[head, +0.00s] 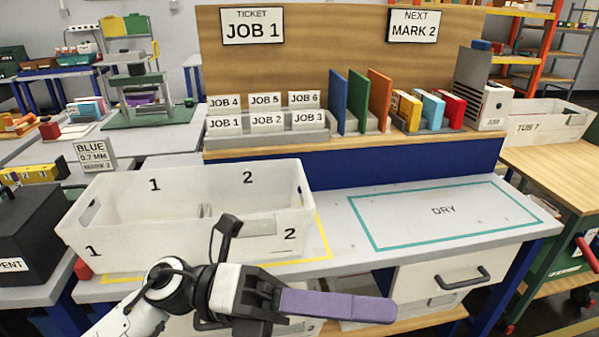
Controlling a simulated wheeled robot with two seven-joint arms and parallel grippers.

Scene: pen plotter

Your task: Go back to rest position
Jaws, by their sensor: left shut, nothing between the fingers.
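My left gripper (384,309) reaches in from the bottom left of the head view. Its purple fingers lie together and hold nothing. It is in front of the white workbench (335,262), with its fingertips pointing right, over the area of the bench's front edge and drawer. My right gripper does not show in the head view.
A white bin (190,248) marked 1 and 2 stands on the bench's left, just behind my left arm. The teal-outlined DRY area (440,212) is empty. Behind stand job cards (267,121), coloured boards (357,100) and boxes. A drawer handle (460,280) sticks out below.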

